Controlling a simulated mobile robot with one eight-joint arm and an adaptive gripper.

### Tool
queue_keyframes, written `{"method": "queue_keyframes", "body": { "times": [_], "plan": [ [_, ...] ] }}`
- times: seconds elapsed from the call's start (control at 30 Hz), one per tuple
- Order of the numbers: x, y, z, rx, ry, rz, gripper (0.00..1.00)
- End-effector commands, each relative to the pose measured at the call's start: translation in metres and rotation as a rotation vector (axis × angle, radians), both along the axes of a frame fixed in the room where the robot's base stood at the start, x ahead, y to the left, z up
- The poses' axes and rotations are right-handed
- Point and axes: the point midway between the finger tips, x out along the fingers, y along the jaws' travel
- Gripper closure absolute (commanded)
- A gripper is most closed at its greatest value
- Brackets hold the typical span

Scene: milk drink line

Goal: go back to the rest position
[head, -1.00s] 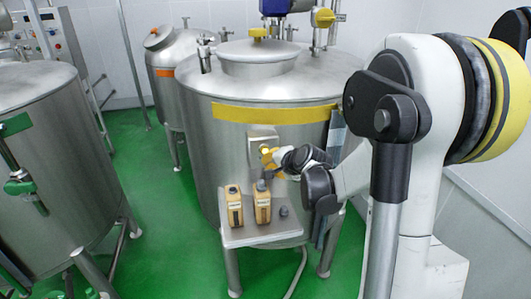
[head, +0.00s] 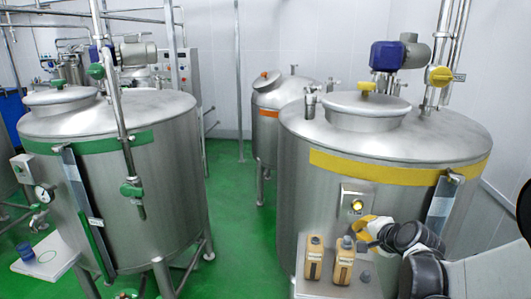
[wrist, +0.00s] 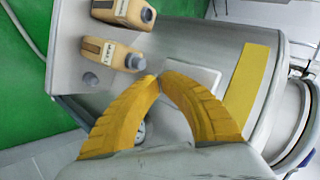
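Two tan bottles, the left one (head: 314,258) and the right one (head: 343,262), stand upright on a small shelf (head: 325,288) below the gripper. They also show in the wrist view, as one bottle (wrist: 125,12) and another (wrist: 111,53), apart from the fingers.
A small dark grey piece (head: 365,276) stands on the shelf right of the bottles. A green-banded tank (head: 170,180) stands at left, with a side shelf (head: 45,262) bearing a blue item. An orange-banded tank (head: 270,115) is behind. Green floor (head: 235,225) lies open between the tanks.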

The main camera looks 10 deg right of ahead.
Motion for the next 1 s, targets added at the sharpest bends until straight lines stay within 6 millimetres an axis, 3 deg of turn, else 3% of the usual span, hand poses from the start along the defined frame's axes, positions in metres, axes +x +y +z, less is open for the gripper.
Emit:
{"method": "queue_keyframes", "body": {
  "times": [0.17,0.3,0.5,0.6,0.73,1.0],
  "plan": [
    [-0.034,0.054,-0.033,-0.163,0.068,0.166,1.0],
    [-0.082,0.101,-0.065,-0.354,0.137,0.351,1.0],
    [-0.16,0.146,-0.122,-0.624,0.219,0.609,1.0],
    [-0.194,0.157,-0.148,-0.737,0.25,0.716,1.0],
    [-0.224,0.162,-0.172,-0.842,0.276,0.811,1.0],
    [-0.231,0.163,-0.177,-0.868,0.282,0.835,1.0]
  ]
}}
